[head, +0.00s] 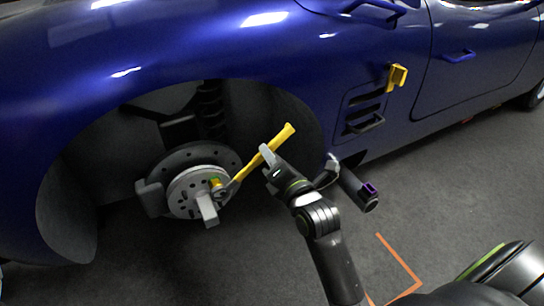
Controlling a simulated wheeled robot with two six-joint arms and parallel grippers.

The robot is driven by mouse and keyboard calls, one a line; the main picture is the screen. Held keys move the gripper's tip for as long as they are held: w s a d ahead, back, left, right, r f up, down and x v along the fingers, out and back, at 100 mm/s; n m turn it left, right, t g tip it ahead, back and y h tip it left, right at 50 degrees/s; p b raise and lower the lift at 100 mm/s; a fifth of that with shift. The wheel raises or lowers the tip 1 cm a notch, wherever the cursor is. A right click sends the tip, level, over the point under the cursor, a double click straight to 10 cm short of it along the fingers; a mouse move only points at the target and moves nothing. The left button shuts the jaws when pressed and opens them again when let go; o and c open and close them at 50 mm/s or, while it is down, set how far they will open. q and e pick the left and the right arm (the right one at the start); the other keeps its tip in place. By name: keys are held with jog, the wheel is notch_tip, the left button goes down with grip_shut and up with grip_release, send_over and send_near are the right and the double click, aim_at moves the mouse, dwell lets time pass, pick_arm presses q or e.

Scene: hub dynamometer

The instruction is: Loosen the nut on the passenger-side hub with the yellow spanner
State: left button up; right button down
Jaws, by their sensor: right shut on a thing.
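The yellow spanner (248,168) slants across the front of the hub, its handle up to the right. My right gripper (266,157) is shut on its handle. The spanner's lower end overlaps the hub face (186,189) near its middle. A small yellow piece (215,183) shows there, close to the spanner's end. The nut is too small to make out, so I cannot tell whether the spanner sits around it. The hub is in the open wheel arch of the blue car.
The blue car body (190,45) curves over the wheel arch, with its rim close above the spanner. A grey block (207,208) juts from the hub's front. A yellow piece (397,77) sticks out from the car's side.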

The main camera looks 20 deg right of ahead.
jog(key=shift+w+r+p, duration=0.1)
jog(key=shift+w+p, duration=0.25)
jog(key=shift+w, duration=1.1)
jog(key=shift+a+r+n+p, duration=0.7)
jog(key=shift+a+r+n, duration=0.4)
jog(key=shift+r, duration=0.1)
jog(key=shift+a+r, duration=0.1)
jog(key=shift+a, duration=0.05)
jog(key=a+r+n, duration=0.2)
jog(key=a+n, duration=0.1)
jog(key=shift+s+a+r+p, duration=0.1)
jog(key=shift+p, duration=0.25)
